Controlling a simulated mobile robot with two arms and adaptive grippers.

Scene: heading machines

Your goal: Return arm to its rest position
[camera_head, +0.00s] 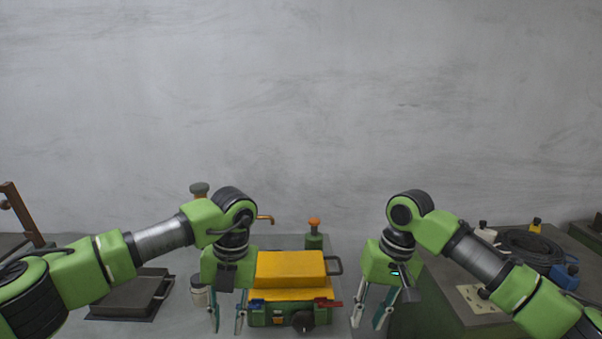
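My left gripper (227,322) hangs fingers down at the left end of the yellow and green machine. Its two fingers are spread apart with nothing visible between them. My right gripper (370,318) hangs to the right of the machine. Its fingers are also apart and tilted slightly, with nothing visible between them. The machine has a yellow block (290,269) on top and a green base (290,317) with a dark round knob (302,320). Neither gripper is seen holding anything. The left gripper partly hides the machine's left end.
A dark flat tray (125,299) with a handle lies at left. An orange-topped green part (314,236) stands behind the machine. At right, a cabinet carries a coiled black cable (527,245) and a blue plug (565,274).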

